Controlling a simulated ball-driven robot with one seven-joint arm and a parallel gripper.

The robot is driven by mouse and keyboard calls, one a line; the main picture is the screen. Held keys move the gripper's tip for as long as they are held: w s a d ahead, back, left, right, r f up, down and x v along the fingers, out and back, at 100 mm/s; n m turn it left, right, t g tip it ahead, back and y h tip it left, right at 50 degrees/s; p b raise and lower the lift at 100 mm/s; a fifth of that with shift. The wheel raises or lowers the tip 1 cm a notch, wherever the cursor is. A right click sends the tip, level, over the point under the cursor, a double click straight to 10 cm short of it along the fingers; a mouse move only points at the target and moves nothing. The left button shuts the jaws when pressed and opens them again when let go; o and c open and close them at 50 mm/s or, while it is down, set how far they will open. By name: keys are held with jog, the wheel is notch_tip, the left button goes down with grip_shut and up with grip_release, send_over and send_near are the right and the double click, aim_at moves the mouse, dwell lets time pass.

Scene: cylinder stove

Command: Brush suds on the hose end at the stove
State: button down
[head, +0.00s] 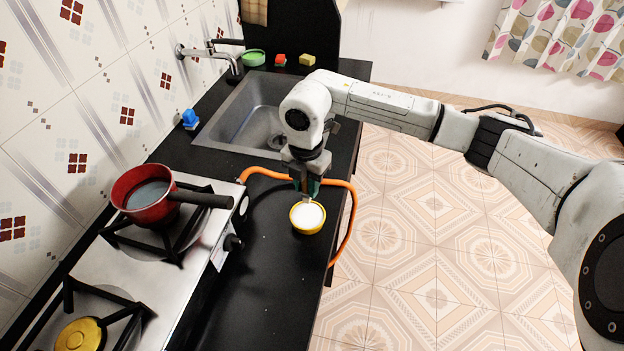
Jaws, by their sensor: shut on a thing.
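The stove (203,263) stands at the lower left. An orange hose (266,174) meets the stove at its right back corner, by a knob. The hose runs right behind my gripper, then bends down along the counter's right edge. A yellow bowl (307,231) of white suds (309,214) sits on the black counter, right of the stove. My gripper (308,194) points down just above the bowl's back rim, shut on what seems to be the brush. The brush is mostly hidden by the fingers, and I cannot tell whether its tip touches the suds.
A red pan (146,201) is on the back burner, its dark handle pointing right toward the hose end. A sink (247,113) lies behind. A blue item (190,119) stands by the wall. The counter (262,295) in front of the bowl is clear.

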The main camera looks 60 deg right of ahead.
aim_at(308, 202)
jog(key=shift+f+b, duration=1.85)
jog(key=shift+f, duration=0.85)
jog(key=shift+f, duration=0.6)
jog(key=shift+r+p, duration=2.4)
jog(key=shift+r, duration=1.2)
